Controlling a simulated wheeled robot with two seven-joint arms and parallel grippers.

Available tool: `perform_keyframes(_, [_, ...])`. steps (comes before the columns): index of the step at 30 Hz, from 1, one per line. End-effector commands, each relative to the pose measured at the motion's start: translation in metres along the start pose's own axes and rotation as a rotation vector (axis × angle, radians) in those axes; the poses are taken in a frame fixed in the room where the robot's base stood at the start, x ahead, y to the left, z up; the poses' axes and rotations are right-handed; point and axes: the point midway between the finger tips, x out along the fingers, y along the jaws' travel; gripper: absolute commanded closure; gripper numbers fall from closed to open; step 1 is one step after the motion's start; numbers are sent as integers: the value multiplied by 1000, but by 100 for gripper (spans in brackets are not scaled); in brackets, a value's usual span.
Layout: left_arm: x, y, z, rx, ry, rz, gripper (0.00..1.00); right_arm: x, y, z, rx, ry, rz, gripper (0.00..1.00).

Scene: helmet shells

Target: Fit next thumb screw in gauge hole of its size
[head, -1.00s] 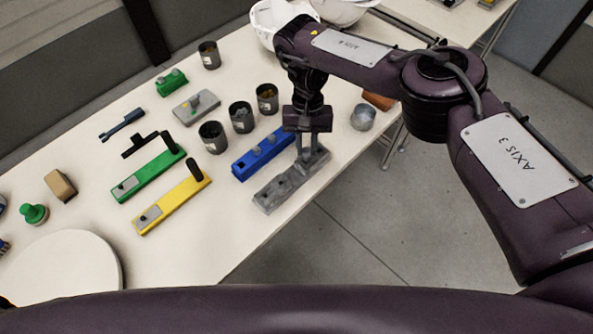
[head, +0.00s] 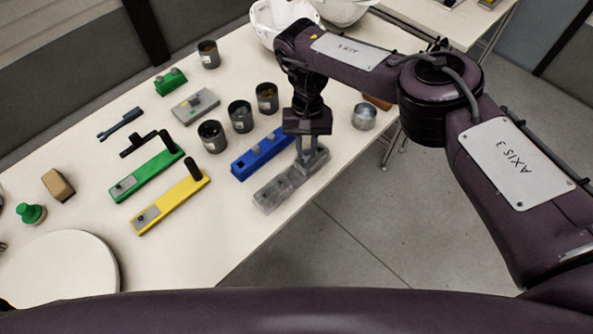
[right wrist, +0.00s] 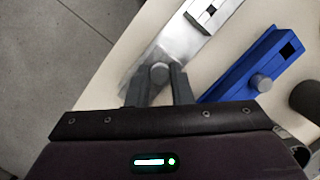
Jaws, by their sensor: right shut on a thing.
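My right gripper (head: 306,162) is shut on a grey thumb screw (right wrist: 159,72) at the far right end of the grey gauge block (head: 268,198). The round screw head shows between the fingertips (right wrist: 159,82) in the right wrist view. Its shank is hidden, so I cannot tell whether it is in a hole. The grey gauge block also shows under the fingers in the right wrist view (right wrist: 190,42), with a dark square opening near its top end. A blue gauge block (head: 248,165) lies beside it, carrying grey screw heads and a dark square opening. My left gripper is out of view.
Several dark cups (head: 212,136) stand behind the blue block. Green (head: 147,174) and yellow (head: 172,206) bars with black handles lie to the left. A metal cup (head: 364,116) stands right of the gripper. The table's front edge is close to the grey block.

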Motion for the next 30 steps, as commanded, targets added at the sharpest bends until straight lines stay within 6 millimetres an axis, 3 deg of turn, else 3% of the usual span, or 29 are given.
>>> perform_keyframes(30, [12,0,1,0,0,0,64,16,0,-4,-1,-1,0,100])
